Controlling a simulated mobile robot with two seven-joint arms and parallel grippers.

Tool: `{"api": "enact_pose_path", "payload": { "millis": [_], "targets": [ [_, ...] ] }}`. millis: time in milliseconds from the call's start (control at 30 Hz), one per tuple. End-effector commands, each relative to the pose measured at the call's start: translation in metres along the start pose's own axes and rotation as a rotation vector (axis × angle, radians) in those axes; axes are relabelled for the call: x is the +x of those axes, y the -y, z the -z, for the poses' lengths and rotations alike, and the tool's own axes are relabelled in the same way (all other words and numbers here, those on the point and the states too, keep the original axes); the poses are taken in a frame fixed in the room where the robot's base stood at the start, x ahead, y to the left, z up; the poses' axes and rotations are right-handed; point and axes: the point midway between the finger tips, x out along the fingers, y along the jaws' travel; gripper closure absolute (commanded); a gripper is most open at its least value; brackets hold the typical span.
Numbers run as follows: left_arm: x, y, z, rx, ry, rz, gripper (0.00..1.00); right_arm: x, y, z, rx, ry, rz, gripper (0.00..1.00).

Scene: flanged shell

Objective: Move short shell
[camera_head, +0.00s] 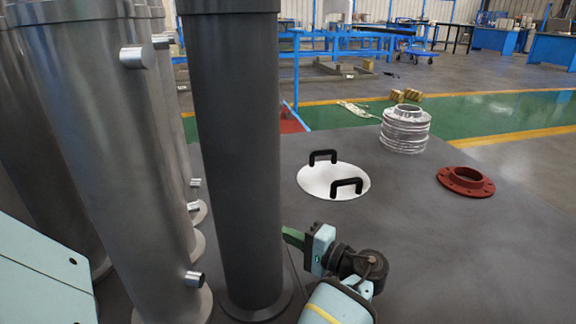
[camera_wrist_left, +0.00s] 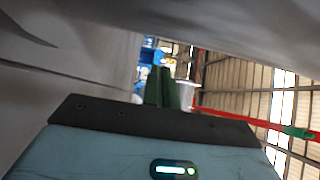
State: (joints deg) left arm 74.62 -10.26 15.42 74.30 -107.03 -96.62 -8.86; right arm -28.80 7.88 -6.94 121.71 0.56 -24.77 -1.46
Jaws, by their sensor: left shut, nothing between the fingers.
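A tall dark grey flanged shell (camera_head: 238,150) stands upright on the grey floor plate, its top cut off by the frame. Silver shells (camera_head: 105,130) with side nozzles stand close together on its left. I cannot tell which one is the short shell.
A white round lid (camera_head: 313,181) with two black handles lies on the plate (camera_head: 440,260). A silver ribbed stack (camera_head: 404,132) and a red flange (camera_head: 466,181) stand farther right. Blue workbenches (camera_head: 553,49) stand far back.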

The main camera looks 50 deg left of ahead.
Motion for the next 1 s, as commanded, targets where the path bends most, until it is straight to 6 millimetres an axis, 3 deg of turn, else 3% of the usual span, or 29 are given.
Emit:
{"api": "enact_pose_path", "payload": {
  "millis": [200,400,1000],
  "targets": [
    [-0.045,0.001,0.001,0.000,-0.001,0.001,1.00,-0.004,0.002,0.004,0.002,-0.008,0.001,0.64],
    [-0.071,0.001,0.000,-0.001,0.001,0.001,1.00,-0.005,0.003,-0.001,0.003,0.004,0.002,0.64],
    [-0.080,0.002,0.000,-0.003,0.002,0.001,1.00,-0.009,0.004,-0.006,0.004,0.014,0.003,0.64]
  ]
}}
